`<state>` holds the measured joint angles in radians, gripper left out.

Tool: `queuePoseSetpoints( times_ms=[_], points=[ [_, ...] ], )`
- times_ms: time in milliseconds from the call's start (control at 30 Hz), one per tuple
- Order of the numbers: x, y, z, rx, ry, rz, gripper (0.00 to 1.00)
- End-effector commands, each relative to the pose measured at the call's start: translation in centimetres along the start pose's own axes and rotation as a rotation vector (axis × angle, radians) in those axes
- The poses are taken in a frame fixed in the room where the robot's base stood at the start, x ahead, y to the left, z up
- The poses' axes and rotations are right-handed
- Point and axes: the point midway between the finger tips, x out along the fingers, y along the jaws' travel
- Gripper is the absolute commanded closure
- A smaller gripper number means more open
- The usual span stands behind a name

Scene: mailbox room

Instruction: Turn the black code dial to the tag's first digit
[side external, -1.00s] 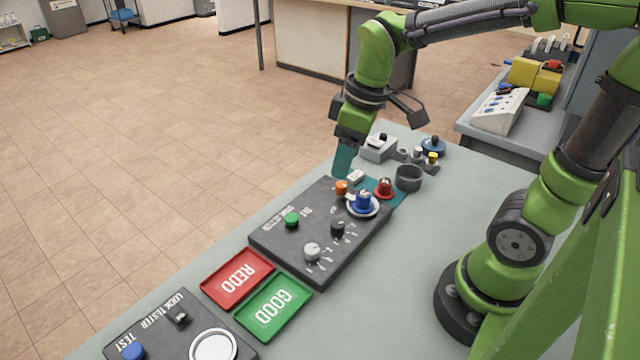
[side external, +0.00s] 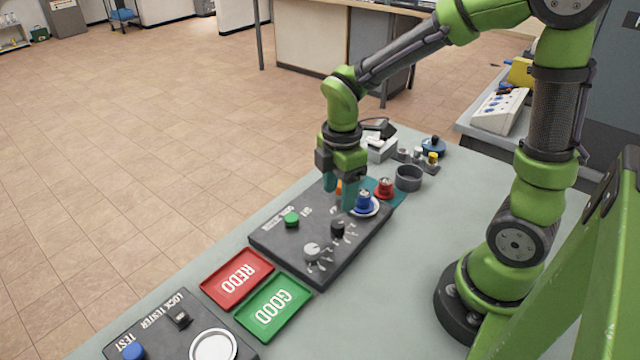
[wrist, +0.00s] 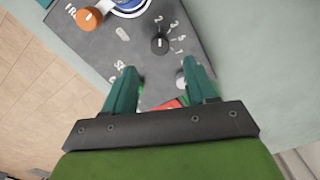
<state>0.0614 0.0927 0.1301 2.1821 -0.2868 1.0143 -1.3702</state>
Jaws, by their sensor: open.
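The black code dial (side external: 337,229) is a small round knob on the dark panel (side external: 275,240), with white digits around it. In the wrist view the black dial (wrist: 159,45) lies beyond my fingertips, with nothing gripping it; I cannot tell for sure which digit it points to. My gripper (side external: 338,198) is open and empty above the panel, pointing down, with its teal fingers (wrist: 160,72) apart. A grey dial (side external: 312,251) sits nearer the front of the panel and is partly hidden by a finger in the wrist view. I see no readable tag.
A blue knob-like piece (side external: 363,199) stands on a white ring beside the dial, with a red one (side external: 384,187) behind. Red (side external: 237,278) and green (side external: 273,307) trays lie in front.

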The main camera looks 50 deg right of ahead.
Motion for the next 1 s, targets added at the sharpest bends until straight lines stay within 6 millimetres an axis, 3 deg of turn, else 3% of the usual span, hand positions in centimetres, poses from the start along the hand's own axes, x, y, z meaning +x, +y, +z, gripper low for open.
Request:
queuePoseSetpoints(
  times_ms=[200,400,800,833,1000],
  points=[
    [4.7,-0.1,0.0,-0.002,-0.002,-0.006,0.43],
    [7.2,-0.1,0.0,0.0,-0.001,-0.003,0.43],
    [8.0,0.0,0.0,0.0,0.001,0.001,0.43],
    [8.0,0.0,0.0,0.0,0.001,0.001,0.45],
    [8.0,0.0,0.0,0.0,0.0,0.001,0.71]
  ],
)
